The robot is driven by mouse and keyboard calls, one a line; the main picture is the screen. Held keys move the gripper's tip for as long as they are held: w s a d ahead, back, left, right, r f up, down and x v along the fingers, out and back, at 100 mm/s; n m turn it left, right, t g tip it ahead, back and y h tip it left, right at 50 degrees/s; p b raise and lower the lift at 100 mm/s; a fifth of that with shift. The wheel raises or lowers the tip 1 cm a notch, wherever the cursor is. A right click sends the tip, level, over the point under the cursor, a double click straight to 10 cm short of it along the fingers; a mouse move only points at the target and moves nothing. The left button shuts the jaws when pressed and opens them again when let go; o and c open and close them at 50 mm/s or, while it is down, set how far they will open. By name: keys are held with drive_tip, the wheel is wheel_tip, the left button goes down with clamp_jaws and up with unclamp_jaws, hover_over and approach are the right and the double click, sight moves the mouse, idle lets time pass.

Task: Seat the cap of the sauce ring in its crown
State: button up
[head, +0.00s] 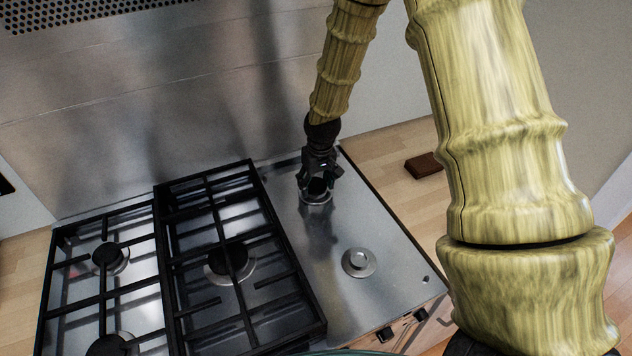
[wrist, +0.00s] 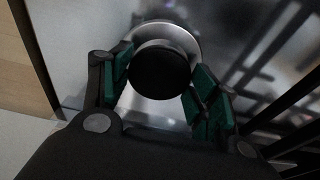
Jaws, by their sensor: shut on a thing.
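My gripper (head: 319,176) is over the rear burner on the bare steel strip at the right of the hob. In the wrist view its green-padded fingers (wrist: 158,88) are shut on a round black cap (wrist: 160,70), one pad on each side. The cap also shows as a dark disc under the fingers in the head view (head: 317,187). A pale metal crown (wrist: 172,31) shows around the cap's far side, and in the head view the crown (head: 316,199) is just below the cap. I cannot tell whether the cap touches the crown or is level in it.
A small front burner (head: 359,262) with a pale metal top stands clear of my gripper. Black grates (head: 240,255) cover the burners to the left. The steel back wall (head: 170,110) is close behind. A brown block (head: 423,166) lies on the wooden counter (head: 395,190) at right.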

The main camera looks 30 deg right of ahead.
drive_tip(key=shift+f, duration=0.1)
drive_tip(key=o, duration=1.1)
drive_tip(key=shift+o, duration=0.2)
wheel_tip(320, 180, up, 12)
drive_tip(key=s, duration=0.1)
drive_tip(key=shift+s, duration=0.4)
drive_tip(key=shift+a+f, duration=0.1)
drive_tip(key=shift+a, duration=0.05)
